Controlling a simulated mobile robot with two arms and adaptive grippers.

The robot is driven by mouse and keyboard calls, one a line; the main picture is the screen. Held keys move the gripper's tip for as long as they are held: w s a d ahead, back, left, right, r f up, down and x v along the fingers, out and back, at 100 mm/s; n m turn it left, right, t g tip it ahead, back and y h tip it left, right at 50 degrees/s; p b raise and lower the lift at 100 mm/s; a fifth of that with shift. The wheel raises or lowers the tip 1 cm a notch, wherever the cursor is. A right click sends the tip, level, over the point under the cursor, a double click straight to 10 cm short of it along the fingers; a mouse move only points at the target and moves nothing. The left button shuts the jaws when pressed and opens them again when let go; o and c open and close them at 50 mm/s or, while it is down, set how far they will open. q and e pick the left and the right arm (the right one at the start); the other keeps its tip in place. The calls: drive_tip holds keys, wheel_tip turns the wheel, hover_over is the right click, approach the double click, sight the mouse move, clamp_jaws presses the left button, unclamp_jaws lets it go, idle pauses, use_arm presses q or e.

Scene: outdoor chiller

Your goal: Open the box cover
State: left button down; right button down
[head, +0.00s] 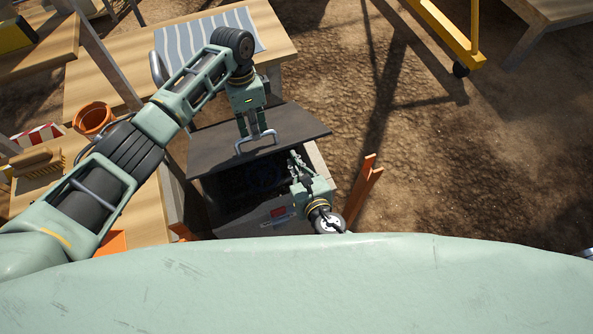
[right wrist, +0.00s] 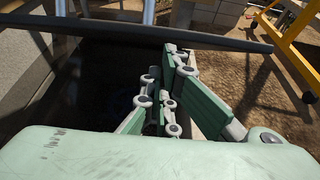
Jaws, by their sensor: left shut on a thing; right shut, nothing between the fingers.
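The box cover (head: 300,122) is a dark flat panel, tilted up over the grey box (head: 288,226). A gap shows the box's black interior. My left gripper (head: 256,138) is shut on the cover's pale metal handle (head: 243,146), near the cover's front edge. My right gripper (head: 294,160) is shut and empty at the opening's right side, just below the cover's edge. In the right wrist view, its fingers (right wrist: 168,62) point toward the cover's edge (right wrist: 130,33), which crosses the top. I cannot tell whether they touch it.
A wooden table (head: 284,44) with a striped mat (head: 190,38) stands behind the box. At left, an orange pot (head: 93,119) and a brush (head: 38,164) sit on wooden tables. An orange post (head: 362,190) stands right of the box. Dirt ground farther right is mostly clear.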

use_arm(q)
drive_tip(key=shift+w+a+f, duration=0.2)
drive_tip(key=shift+w+a, duration=0.25)
use_arm(e)
drive_tip(key=shift+w+a+r, duration=0.1)
drive_tip(key=shift+w+r, duration=0.2)
drive_tip(key=shift+r, duration=0.25)
drive_tip(key=shift+w+a+r, duration=0.1)
drive_tip(key=shift+w+r, duration=0.2)
drive_tip(key=shift+r, duration=0.25)
use_arm(q)
drive_tip(key=c, duration=1.8)
unclamp_jaws()
drive_tip(key=shift+w+d+f, duration=0.1)
drive_tip(key=shift+d, duration=0.15)
use_arm(e)
drive_tip(key=shift+w+f, duration=0.1)
drive_tip(key=shift+w, duration=0.05)
use_arm(q)
drive_tip(key=shift+d, duration=0.1)
